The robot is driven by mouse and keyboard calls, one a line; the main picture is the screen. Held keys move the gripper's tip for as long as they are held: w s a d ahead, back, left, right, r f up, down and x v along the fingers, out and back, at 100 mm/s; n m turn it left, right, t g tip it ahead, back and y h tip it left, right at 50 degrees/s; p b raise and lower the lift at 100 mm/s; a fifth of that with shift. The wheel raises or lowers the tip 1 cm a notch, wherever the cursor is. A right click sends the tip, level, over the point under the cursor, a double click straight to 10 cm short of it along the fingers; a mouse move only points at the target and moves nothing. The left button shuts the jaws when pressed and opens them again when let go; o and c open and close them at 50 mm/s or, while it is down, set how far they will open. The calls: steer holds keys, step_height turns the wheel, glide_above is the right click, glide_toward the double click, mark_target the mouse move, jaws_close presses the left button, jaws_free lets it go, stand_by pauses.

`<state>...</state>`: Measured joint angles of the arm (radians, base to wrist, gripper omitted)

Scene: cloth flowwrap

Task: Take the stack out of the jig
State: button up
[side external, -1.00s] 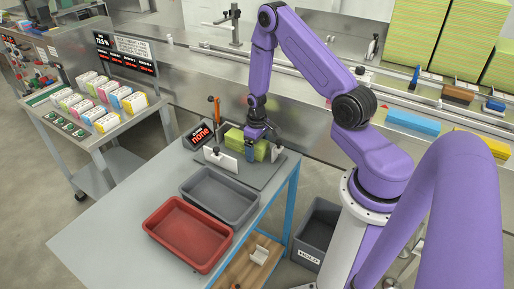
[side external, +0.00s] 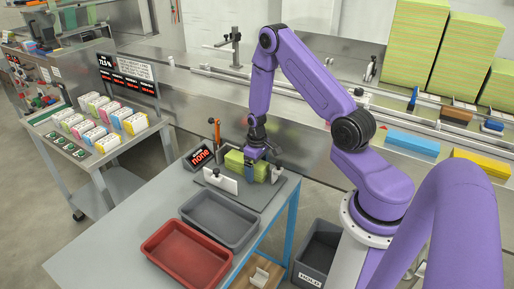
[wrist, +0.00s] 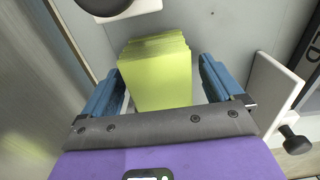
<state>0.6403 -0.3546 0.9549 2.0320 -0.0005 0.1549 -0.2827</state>
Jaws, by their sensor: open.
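The stack (side external: 240,164) is a block of yellow-green cloths in the jig (side external: 221,180), which has white upright plates on a grey base. In the wrist view the stack (wrist: 157,75) lies between the two blue fingers of my gripper (wrist: 160,88). The fingers are open, with a gap on each side of the stack. In the side view my gripper (side external: 255,160) is down at the stack, and part of the stack is hidden behind it. A white jig plate (wrist: 265,95) with a dark knob stands right of the right finger.
A grey tray (side external: 254,234) and a red tray (side external: 150,254) lie on the table in front of the jig. A grey HOLD bin (side external: 314,255) is on the floor.

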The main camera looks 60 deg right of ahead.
step_height(320, 180, up, 17)
steer(key=shift+f, duration=0.2)
stand_by(0.4)
steer(key=shift+c, duration=0.3)
glide_above(239, 156)
steer(key=shift+w+r, duration=0.15)
steer(key=shift+r, duration=0.15)
step_height(239, 156, down, 18)
steer(key=shift+r, duration=0.25)
stand_by(0.7)
steer(key=c, duration=1)
steer(key=shift+c, duration=0.2)
